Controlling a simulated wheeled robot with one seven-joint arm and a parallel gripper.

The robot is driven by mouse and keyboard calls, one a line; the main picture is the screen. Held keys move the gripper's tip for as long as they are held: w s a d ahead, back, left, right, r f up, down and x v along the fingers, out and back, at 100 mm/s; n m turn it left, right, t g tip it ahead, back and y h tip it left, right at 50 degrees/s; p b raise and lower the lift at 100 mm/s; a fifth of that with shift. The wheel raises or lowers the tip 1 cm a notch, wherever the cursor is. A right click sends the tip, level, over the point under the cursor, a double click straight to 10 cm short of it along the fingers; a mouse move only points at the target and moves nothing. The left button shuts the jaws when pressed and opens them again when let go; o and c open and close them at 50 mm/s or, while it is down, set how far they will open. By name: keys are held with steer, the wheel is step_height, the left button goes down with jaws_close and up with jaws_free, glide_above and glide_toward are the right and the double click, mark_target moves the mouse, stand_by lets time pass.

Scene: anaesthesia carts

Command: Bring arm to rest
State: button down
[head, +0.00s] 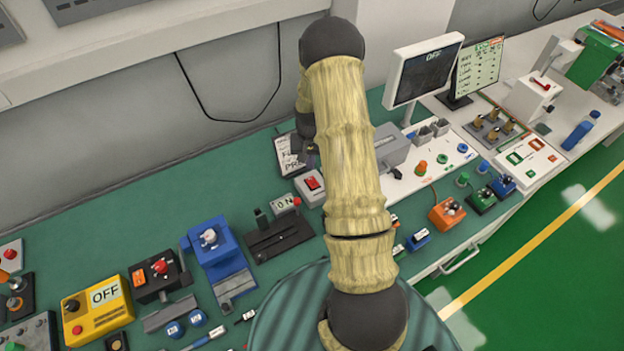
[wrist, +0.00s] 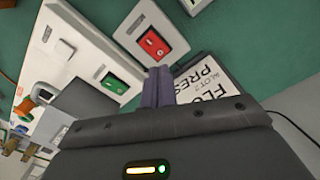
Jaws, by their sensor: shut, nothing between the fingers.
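My arm, in a straw-coloured sleeve with dark joints, reaches up over the bench in the head view. My gripper (head: 310,158) is partly hidden behind the arm, above the back of the green bench (head: 150,213). In the wrist view my gripper (wrist: 158,75) has its fingers together with nothing between them. Beyond the fingertips are a red rocker switch (wrist: 152,44) on a light box and a green rocker switch (wrist: 113,83). The red switch (head: 312,183) also shows in the head view, just below the gripper. No contact with either shows.
A sign with black lettering (wrist: 212,85) lies close beside the fingers. A monitor reading OFF (head: 424,70) stands right of the arm. A yellow OFF box (head: 97,309), a blue fixture (head: 214,250) and a black slotted block (head: 279,236) stand on the left. Green floor (head: 540,285) lies right.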

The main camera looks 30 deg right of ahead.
steer(key=shift+r, duration=0.45)
steer(key=s+a+r+n+t+b, duration=0.1)
steer(key=s+a+r, duration=0.2)
steer(key=a+r, duration=0.15)
steer(key=s+a+r+n+b, duration=0.1)
steer(key=s+a+r, duration=0.15)
steer(key=r, duration=0.35)
steer(key=s+a+r+n, duration=0.1)
steer(key=s+a+r, duration=0.2)
steer(key=s, duration=0.3)
steer(key=s+a+r+n+t+b, duration=0.1)
steer(key=s+a+r+n, duration=0.1)
steer(key=s+a+r, duration=0.2)
steer(key=s+a, duration=0.1)
steer(key=s, duration=0.2)
steer(key=shift+s+a+n+t, duration=0.2)
steer(key=shift+n+t, duration=0.1)
steer(key=shift+w, duration=0.1)
